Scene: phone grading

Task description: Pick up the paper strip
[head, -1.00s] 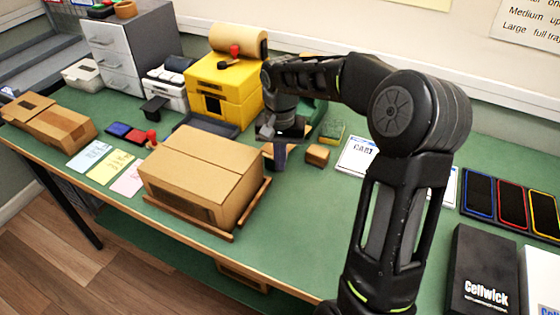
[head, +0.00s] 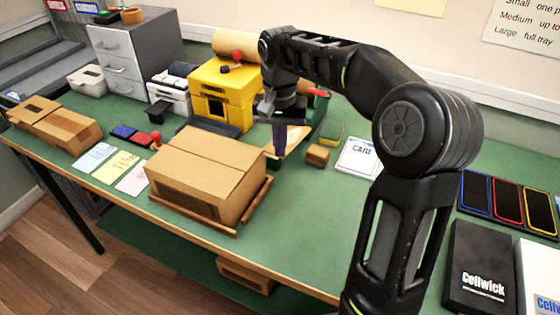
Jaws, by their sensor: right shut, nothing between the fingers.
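A tan, flat piece (head: 295,142), which looks like the paper strip, shows just behind and right of my right gripper's fingers. It stands near the back right corner of the cardboard box, partly hidden by the gripper. My right gripper (head: 279,150) points down, shut and empty, above the mat between the box and the green item. I cannot tell whether the fingers touch the tan piece. My left gripper is not in view.
A closed cardboard box (head: 207,172) sits on a brown tray (head: 255,205). A yellow machine (head: 222,92) with a brown paper roll (head: 236,43) stands behind. A green item (head: 319,103) and a small wooden block (head: 317,155) are close by. The mat at front centre is clear.

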